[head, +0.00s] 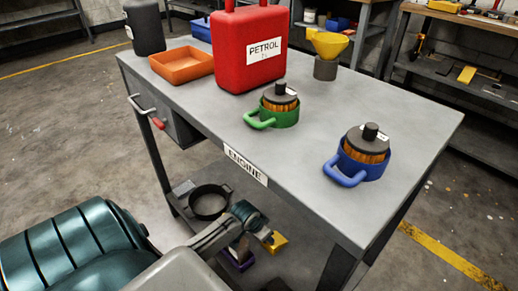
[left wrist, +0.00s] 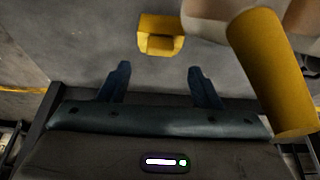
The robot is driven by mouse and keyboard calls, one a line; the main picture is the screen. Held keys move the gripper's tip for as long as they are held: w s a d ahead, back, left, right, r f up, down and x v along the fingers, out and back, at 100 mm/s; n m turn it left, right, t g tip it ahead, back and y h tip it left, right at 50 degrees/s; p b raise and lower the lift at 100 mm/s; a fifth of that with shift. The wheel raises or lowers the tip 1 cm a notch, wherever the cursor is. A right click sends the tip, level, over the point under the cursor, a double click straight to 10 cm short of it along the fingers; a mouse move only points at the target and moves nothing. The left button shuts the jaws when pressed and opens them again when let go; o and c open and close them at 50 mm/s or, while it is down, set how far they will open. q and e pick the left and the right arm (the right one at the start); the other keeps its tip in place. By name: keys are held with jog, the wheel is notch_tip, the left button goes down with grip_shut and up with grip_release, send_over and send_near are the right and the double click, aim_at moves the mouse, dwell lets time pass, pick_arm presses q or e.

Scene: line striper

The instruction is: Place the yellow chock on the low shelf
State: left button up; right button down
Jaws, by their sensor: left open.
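The yellow chock (head: 278,243) shows low beside the engine bench, just past my left gripper (head: 256,228); part of it is hidden in the head view. In the left wrist view the chock (left wrist: 160,36) lies on a grey surface, ahead of and between the fingertips of my left gripper (left wrist: 160,80). The fingers are apart, with nothing between them, and do not touch the chock. The low shelf (head: 182,189) is under the bench top and holds a black pan (head: 209,202). My right gripper is not in view.
The bench top (head: 310,155) carries a red petrol can (head: 250,50), an orange tray (head: 182,66), a green-handled filter (head: 278,108) and a blue-handled filter (head: 361,155). A large yellow cylinder (left wrist: 270,75) fills the right of the wrist view.

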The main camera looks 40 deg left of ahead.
pick_arm(q)
jog(key=d+r+t+h+p, duration=0.1)
jog(key=d+r+t, duration=0.35)
jog(key=r, duration=0.45)
jog(key=d+r+t, duration=0.4)
jog(key=d+r, duration=0.2)
jog(key=r, duration=0.3)
jog(key=s+d+r+t, duration=0.1)
jog(key=s+r+t, duration=0.1)
jog(key=r, duration=0.5)
jog(key=s+d+r+t, duration=0.1)
jog(key=s+r+t, duration=0.2)
jog(key=r, duration=0.5)
jog(key=s+d+r+t, duration=0.1)
jog(key=s+r+t, duration=0.2)
jog(key=r, duration=0.4)
jog(key=shift+d+r+t, duration=0.25)
jog(key=shift+t, duration=0.6)
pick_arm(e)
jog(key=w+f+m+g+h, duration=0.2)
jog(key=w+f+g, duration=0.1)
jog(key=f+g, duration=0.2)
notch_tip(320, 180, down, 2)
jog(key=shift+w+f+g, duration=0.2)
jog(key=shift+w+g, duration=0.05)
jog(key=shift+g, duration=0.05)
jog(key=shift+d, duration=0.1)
